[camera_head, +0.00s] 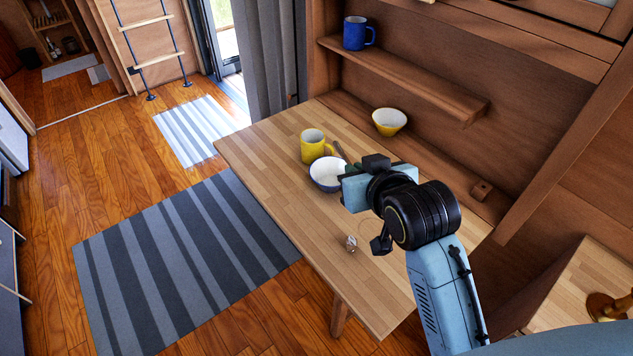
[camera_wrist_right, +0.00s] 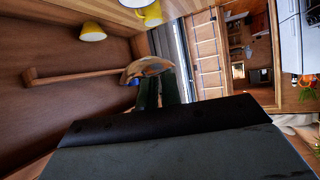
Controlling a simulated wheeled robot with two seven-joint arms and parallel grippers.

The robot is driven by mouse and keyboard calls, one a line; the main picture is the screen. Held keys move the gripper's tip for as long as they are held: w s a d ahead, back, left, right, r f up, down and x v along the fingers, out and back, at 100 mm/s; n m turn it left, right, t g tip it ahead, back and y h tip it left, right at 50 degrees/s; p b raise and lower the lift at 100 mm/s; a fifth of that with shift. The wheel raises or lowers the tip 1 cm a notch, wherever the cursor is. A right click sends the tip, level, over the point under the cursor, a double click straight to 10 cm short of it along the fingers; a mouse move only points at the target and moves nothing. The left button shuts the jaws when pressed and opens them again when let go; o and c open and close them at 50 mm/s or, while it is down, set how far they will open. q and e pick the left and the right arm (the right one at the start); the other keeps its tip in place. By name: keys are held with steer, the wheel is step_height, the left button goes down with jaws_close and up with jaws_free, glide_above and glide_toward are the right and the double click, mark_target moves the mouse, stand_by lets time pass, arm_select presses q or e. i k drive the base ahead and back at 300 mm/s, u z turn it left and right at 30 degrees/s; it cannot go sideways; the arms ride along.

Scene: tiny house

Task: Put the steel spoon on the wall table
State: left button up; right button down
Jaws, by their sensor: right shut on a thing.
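The steel spoon (camera_wrist_right: 147,68) shows in the right wrist view at the fingertips of my right gripper (camera_wrist_right: 157,90), its rounded end reflecting brown. My right gripper is shut on it. In the head view my right gripper (camera_head: 356,182) is over the wall table (camera_head: 270,185), beside a white-and-blue bowl (camera_head: 327,172). A thin dark piece (camera_head: 340,150) shows just past the gripper, probably part of the spoon. I cannot tell whether the spoon touches the table. The gripper hides its fingers and part of the bowl in the head view. My left gripper is not in view.
A yellow mug (camera_head: 313,146) stands behind the bowl. A small shiny object (camera_head: 351,243) is on the near part of the table. A yellow bowl (camera_head: 389,121) sits on the ledge behind. A blue mug (camera_head: 357,33) is on the shelf above. The table's left end is clear.

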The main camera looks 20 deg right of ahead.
mark_target(334, 214)
steer(key=u, duration=0.8)
steer(key=i, duration=2.1)
steer(key=z, duration=3.7)
